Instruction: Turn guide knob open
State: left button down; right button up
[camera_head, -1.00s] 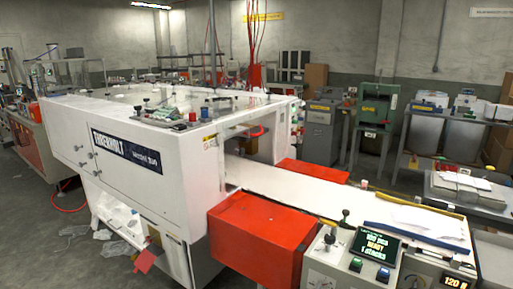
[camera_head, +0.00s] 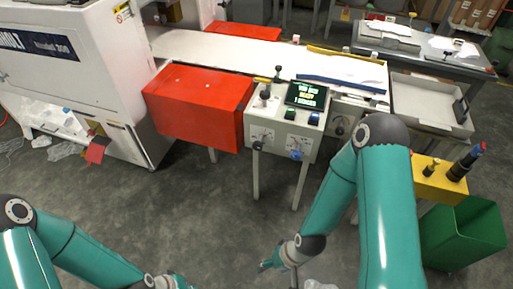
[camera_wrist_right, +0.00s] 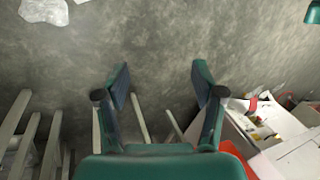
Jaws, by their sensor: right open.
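The control panel (camera_head: 277,133) stands at the end of the red cover. Its front has a black knob (camera_head: 257,146) and a blue knob (camera_head: 296,155), each by a white dial. Another dark round knob (camera_head: 340,127) sits on the machine's side, right of the panel. I cannot read which is the guide knob. My right gripper (camera_head: 268,264) is low over the floor, in front of and below the panel, apart from it. In the right wrist view its fingers (camera_wrist_right: 162,82) are spread and empty. My left gripper (camera_head: 168,282) is partly cut off at the bottom edge.
A red cover (camera_head: 198,106) and the white machine (camera_head: 75,65) stand left of the panel. A grey tray (camera_head: 430,102), a yellow box (camera_head: 440,181) and a green bin (camera_head: 463,235) are at right. Open floor (camera_head: 190,215) lies before the panel.

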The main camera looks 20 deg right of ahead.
aim_at(258, 145)
jog(key=u, duration=0.7)
jog(key=i, duration=0.15)
jog(key=z, duration=2.6)
jog(key=k, duration=1.2)
jog(key=u, duration=1.2)
jog(key=i, duration=1.2)
jog(key=u, duration=0.1)
